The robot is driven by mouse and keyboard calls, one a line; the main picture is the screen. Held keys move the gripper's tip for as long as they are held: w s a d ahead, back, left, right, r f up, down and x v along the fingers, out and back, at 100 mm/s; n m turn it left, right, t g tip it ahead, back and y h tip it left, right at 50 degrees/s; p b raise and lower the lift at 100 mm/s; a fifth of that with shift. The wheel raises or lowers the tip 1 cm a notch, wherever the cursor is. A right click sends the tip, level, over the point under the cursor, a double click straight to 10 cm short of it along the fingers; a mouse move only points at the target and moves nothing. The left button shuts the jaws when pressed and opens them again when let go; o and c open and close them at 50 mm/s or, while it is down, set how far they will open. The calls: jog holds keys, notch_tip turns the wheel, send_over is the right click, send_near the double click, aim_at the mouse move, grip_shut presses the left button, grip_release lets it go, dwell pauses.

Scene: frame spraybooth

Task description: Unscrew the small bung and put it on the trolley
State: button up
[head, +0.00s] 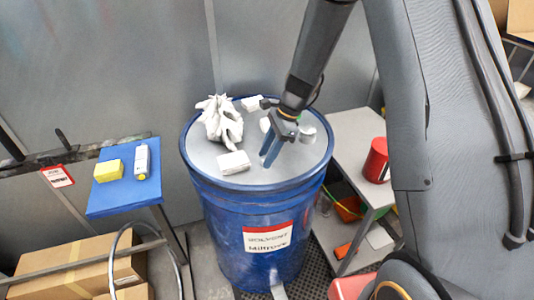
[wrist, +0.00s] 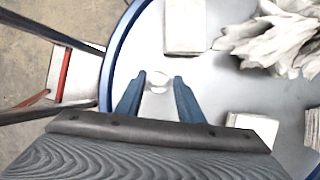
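A blue drum (head: 250,235) stands in the middle with a grey lid (head: 205,155). In the wrist view, a small, pale round bung (wrist: 157,82) sits on the lid between my fingertips. My gripper (head: 271,152) points down over the lid; in the wrist view its blue fingers (wrist: 159,85) are apart, with a gap seeming to show beside the bung. In the head view my gripper hides the bung. A larger pale round piece (head: 307,134) is on the lid to the right. A grey two-level stand (head: 350,125), apparently the trolley, is right of the drum.
White crumpled cloth (head: 222,122) and white blocks (head: 233,162) lie on the lid around my gripper. A red mug (head: 376,160) stands on the grey stand, with bare top behind it. A blue-topped table (head: 120,200) at left holds a yellow block (head: 108,171) and a white bottle (head: 142,160).

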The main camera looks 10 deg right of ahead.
jog(key=m, duration=0.1)
jog(key=m+t, duration=0.1)
jog(key=m, duration=0.1)
jog(key=shift+s+r, duration=0.1)
jog(key=shift+s, duration=0.15)
jog(key=m, duration=0.2)
jog(key=m+t, duration=0.1)
jog(key=m, duration=0.1)
jog(key=shift+s+t+h, duration=0.1)
jog(key=shift+t+h, duration=0.2)
jog(key=m+t+h+b, duration=0.1)
jog(key=m, duration=0.3)
jog(key=shift+a+m, duration=0.15)
jog(key=shift+m, duration=0.15)
jog(key=m+h, duration=0.1)
jog(key=m, duration=0.2)
jog(key=m+t+h, duration=0.1)
jog(key=m, duration=0.1)
jog(key=shift+s+a+m+b, duration=0.1)
jog(key=shift+m+b, duration=0.25)
jog(key=shift+m, duration=0.05)
jog(key=c, duration=0.7)
jog(key=n+y, duration=0.1)
jog(key=n, duration=0.2)
jog(key=shift+d, duration=0.2)
jog(key=shift+n+y+p, duration=0.3)
jog(key=shift+n+y, duration=0.1)
jog(key=shift+n, duration=0.4)
